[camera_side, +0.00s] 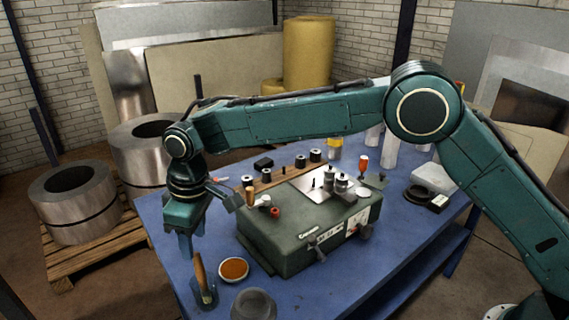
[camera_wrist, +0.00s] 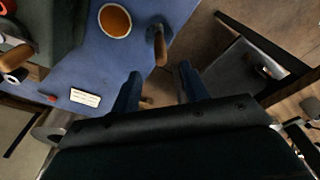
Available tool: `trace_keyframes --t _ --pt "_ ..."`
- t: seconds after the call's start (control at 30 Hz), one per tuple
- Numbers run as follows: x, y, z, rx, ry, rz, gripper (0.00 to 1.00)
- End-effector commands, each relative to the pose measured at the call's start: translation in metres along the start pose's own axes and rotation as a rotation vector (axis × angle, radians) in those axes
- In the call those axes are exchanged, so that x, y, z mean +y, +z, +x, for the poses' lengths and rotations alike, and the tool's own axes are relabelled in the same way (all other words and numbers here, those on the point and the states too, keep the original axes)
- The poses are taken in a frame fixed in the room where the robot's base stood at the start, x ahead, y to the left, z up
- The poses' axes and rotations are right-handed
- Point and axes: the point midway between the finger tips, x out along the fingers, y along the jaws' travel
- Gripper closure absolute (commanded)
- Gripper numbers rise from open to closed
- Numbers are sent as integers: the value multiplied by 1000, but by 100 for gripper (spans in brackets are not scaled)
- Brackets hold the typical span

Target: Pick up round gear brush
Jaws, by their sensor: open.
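A brush with a wooden handle (camera_side: 199,272), which I take as the round gear brush, stands tilted in a small clear jar (camera_side: 206,296) at the table's near left edge. Its bristle end is hard to make out. In the wrist view the wooden handle (camera_wrist: 159,48) shows at the table edge, just ahead of the space between my fingers. My gripper (camera_side: 186,246) is open and empty, pointing down, above and a little left of the handle. Both fingers of my gripper (camera_wrist: 160,76) show apart in the wrist view, with nothing between them touching either one.
A white bowl of orange material (camera_side: 233,269) stands right beside the jar. A dark round lid-like object (camera_side: 254,304) is in front of it. The green machine (camera_side: 305,238) with knobs and small parts fills the middle of the blue table (camera_side: 165,237). Metal coils (camera_side: 75,200) stand left.

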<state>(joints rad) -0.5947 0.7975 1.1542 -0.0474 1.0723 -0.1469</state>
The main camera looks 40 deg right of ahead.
Motion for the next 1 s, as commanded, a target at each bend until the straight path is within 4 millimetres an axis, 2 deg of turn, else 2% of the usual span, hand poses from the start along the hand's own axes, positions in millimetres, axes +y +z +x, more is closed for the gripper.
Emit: trace_keyframes --t 0.17,0.57,1.0 --pt "0 0 16 0 0 -1 55" --pt "-1 1 25 -1 0 -1 55" --pt "-2 4 68 1 -1 -1 55"
